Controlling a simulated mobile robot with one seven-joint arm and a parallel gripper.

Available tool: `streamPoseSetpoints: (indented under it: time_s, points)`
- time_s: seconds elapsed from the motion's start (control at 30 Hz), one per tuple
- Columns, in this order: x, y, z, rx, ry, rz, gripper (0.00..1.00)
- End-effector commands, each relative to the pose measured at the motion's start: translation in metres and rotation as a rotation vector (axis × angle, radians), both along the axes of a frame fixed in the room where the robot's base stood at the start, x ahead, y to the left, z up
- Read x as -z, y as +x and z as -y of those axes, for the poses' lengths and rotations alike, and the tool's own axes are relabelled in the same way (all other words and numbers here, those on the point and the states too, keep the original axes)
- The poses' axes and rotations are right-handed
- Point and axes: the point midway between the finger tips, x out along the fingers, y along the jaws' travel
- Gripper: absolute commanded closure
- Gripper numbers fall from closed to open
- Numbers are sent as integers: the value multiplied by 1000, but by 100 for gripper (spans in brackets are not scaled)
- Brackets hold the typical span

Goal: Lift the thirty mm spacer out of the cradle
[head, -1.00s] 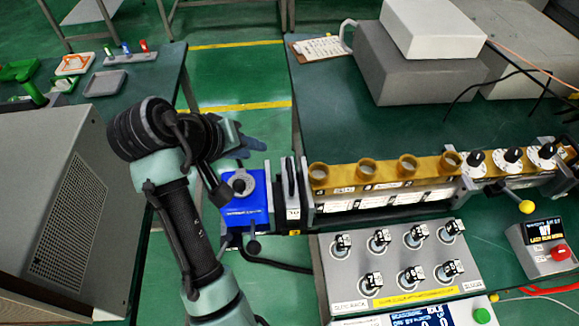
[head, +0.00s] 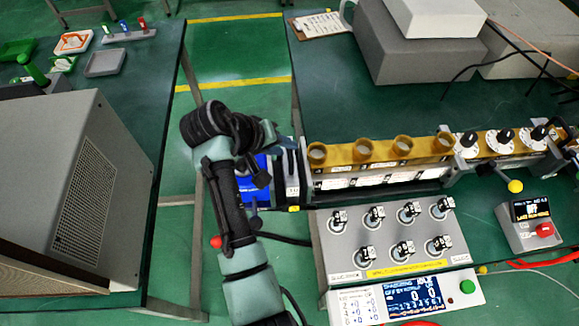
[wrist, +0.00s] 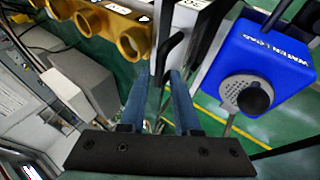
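A narrow grey upright plate with a black handle and a white label, which seems to be the spacer (head: 292,188), stands between the blue water load (head: 246,192) and the brass-coloured waveguide row. I cannot read the label's number. In the wrist view the plate (wrist: 192,40) and its black handle lie just beyond my fingertips. My gripper (wrist: 157,85) is open and empty, its two blue-grey fingers apart and pointing at the handle. In the head view my gripper (head: 285,143) is above the plate and hides part of it. The cradle itself is not clearly distinguishable.
The waveguide (head: 380,150) with several round ports runs right from the plate. The blue water load (wrist: 262,70) with a black knob is close right in the wrist view. A knob panel (head: 390,235) lies in front. A grey cabinet (head: 70,190) stands left.

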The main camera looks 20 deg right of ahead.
Motion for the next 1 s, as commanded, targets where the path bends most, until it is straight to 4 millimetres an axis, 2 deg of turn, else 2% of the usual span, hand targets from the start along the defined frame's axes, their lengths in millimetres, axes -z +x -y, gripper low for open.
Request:
streamPoseSetpoints:
  time_s: [0.2, 0.47, 0.67, 1.0]
  points:
    - [22, 4, 17, 0, 1, -2, 69]
    - [25, 5, 18, 0, 1, 0, 69]
    - [25, 5, 18, 0, 1, 0, 100]
    - [25, 5, 18, -1, 1, 0, 100]
